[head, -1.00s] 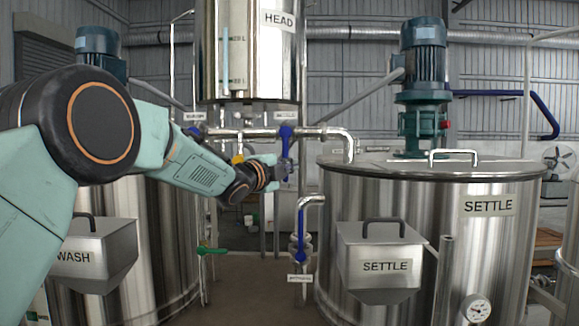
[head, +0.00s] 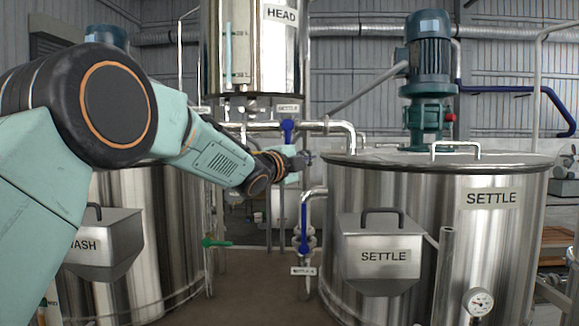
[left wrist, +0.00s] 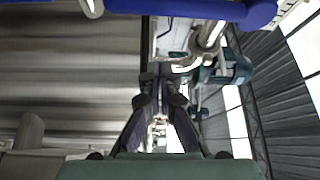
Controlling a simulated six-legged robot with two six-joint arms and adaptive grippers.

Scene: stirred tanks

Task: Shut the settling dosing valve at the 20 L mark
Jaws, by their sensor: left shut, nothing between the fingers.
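The head tank (head: 251,60) hangs at top centre with a sight gauge (head: 228,50) on its front; its marks are too small to read surely. Under it, below a small SETTLE tag (head: 288,108), the settling dosing valve has a blue handle (head: 288,129) on the horizontal pipe. The handle looks upright; its exact angle is unclear. My left gripper (head: 303,161) is shut and empty just below and right of the handle, with no clear contact. In the left wrist view its fingers (left wrist: 160,97) point ahead, and a blue bar crosses the top right. My right gripper is not in view.
The settle tank (head: 440,210) stands at right with a SETTLE box (head: 380,255) on its front. A lower blue-handled valve (head: 304,230) stands beside it. The wash tank (head: 150,240) and a green-handled valve (head: 215,243) are at left. Floor shows between the tanks.

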